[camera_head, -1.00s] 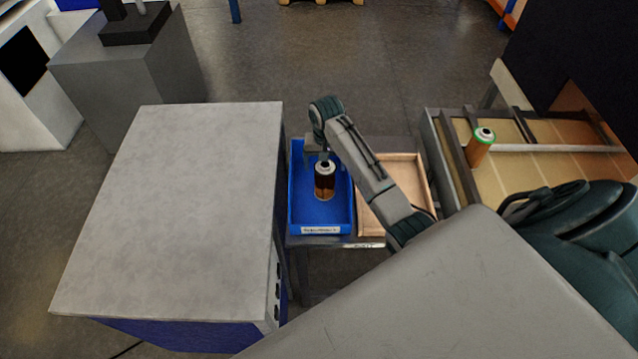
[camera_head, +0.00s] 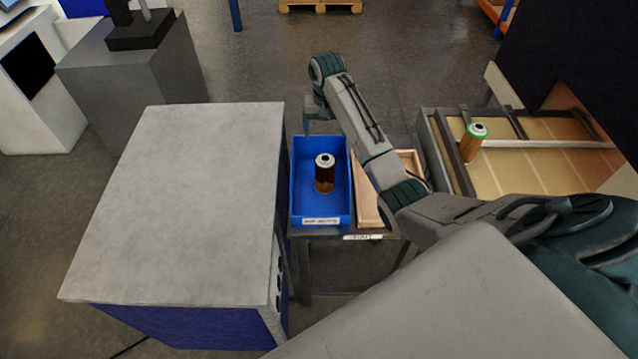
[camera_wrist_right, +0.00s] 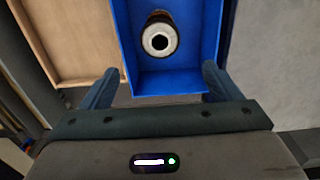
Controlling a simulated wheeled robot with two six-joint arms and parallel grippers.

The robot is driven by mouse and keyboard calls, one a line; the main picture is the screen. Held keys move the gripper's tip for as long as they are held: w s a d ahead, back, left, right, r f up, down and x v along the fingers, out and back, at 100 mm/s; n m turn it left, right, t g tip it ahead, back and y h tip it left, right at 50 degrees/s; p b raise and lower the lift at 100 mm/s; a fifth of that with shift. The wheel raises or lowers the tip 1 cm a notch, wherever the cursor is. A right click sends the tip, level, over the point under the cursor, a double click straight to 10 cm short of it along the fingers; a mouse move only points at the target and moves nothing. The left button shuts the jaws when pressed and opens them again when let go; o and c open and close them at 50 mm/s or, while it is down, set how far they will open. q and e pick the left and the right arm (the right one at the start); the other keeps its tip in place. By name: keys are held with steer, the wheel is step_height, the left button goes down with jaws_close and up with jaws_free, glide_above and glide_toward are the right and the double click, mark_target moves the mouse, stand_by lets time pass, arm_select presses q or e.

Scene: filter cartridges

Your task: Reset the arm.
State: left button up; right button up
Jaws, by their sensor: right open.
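My right gripper (camera_head: 314,119) is open and empty. It hangs above the far edge of the blue bin, and its open fingers (camera_wrist_right: 158,85) also show in the right wrist view. A dark brown filter cartridge (camera_head: 325,176) with a pale top stands upright in the blue bin (camera_head: 309,208). The right wrist view shows this cartridge (camera_wrist_right: 159,38) from above, beyond the fingertips and apart from them. My left gripper is not in view.
A wooden tray (camera_head: 368,212) stands right of the blue bin, partly behind my right arm. An orange cartridge with a green ring (camera_head: 472,144) stands on the framed surface (camera_head: 520,165) at right. A grey-topped cabinet (camera_head: 180,200) stands close on the left.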

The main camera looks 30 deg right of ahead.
steer(key=s+a+f+n+t, duration=0.1)
steer(key=s+a+f+n, duration=0.1)
steer(key=s+a+f, duration=0.45)
steer(key=s+a+f+n+t, duration=0.1)
steer(key=s+f+n, duration=0.15)
steer(key=s, duration=0.75)
steer(key=s+a+r+n+t, duration=0.1)
steer(key=s+a+r, duration=0.15)
steer(key=s, duration=0.85)
steer(key=s+a+r+n+t, duration=0.1)
steer(key=s+a+n, duration=0.15)
steer(key=s, duration=0.85)
step_height(320, 180, down, 36)
steer(key=d+r+m+g+h+b, duration=0.1)
steer(key=d+g+b, duration=0.1)
steer(key=b, duration=0.6)
arm_select(q)
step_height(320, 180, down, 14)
steer(key=b, duration=0.6)
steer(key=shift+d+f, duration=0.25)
arm_select(e)
steer(key=s+d+f, duration=0.1)
steer(key=s+f, duration=0.8)
steer(key=f, duration=0.5)
steer(key=s+f, duration=0.9)
steer(key=f, duration=0.5)
steer(key=shift+s+d+f+g, duration=0.2)
steer(key=shift+d+f+g, duration=0.1)
steer(key=shift+d+g, duration=0.1)
